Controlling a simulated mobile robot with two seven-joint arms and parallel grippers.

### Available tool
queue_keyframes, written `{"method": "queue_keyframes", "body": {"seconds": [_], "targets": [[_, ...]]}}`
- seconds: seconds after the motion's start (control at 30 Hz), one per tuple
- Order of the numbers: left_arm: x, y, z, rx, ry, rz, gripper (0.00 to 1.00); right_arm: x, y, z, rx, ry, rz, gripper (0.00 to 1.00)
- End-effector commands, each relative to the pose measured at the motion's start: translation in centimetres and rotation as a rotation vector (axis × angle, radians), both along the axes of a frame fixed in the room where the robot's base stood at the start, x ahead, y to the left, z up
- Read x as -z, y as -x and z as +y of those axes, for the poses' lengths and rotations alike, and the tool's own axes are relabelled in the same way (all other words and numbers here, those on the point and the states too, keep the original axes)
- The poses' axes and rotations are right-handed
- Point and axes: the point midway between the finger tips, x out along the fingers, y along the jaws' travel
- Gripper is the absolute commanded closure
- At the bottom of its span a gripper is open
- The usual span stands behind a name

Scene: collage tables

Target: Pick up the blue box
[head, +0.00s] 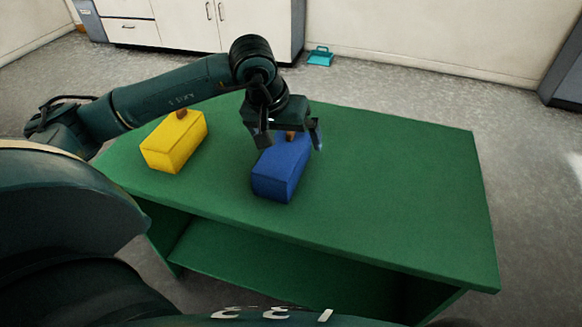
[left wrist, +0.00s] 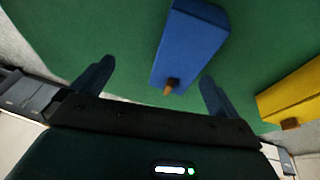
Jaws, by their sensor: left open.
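The blue box (head: 281,170) lies on the green table (head: 400,180), left of its middle. A small brown knob sticks out at its far end, and the box also shows in the left wrist view (left wrist: 190,45). My left gripper (head: 291,142) is open above the far end of the blue box. In the left wrist view, its two fingers (left wrist: 155,85) are spread, with the knob end of the box between them, closer to the right finger. I cannot tell whether a finger touches the box. My right gripper is not in view.
A yellow box (head: 174,143) with a brown knob lies on the table left of the blue box, and at the right edge of the left wrist view (left wrist: 295,90). The table's right half is clear. White cabinets (head: 190,25) and a teal object (head: 320,57) are beyond.

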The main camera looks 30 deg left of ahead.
Motion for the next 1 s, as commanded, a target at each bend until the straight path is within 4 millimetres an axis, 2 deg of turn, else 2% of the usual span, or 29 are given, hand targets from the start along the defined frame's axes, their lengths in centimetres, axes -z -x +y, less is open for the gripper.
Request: {"method": "queue_keyframes", "body": {"seconds": [0.03, 0.1, 0.2, 0.5, 0.77, 1.0], "targets": [[-0.5, -0.4, 1.7, 0.009, -0.077, -0.025, 0.00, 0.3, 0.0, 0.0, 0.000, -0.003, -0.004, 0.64], [-0.8, -0.8, 3.1, 0.016, -0.142, -0.039, 0.00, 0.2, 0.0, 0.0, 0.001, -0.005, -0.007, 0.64], [-0.1, -1.3, 3.8, 0.020, -0.174, -0.043, 0.00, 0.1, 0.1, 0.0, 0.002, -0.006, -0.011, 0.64], [4.9, -3.3, 4.0, 0.021, -0.169, -0.042, 0.00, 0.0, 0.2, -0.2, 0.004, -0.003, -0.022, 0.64], [6.7, -4.2, 4.0, 0.021, -0.167, -0.043, 0.00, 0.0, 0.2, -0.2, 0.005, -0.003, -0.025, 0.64], [9.9, -5.8, 3.8, 0.021, -0.166, -0.042, 0.00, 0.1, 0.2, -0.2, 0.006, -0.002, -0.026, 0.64]]}}
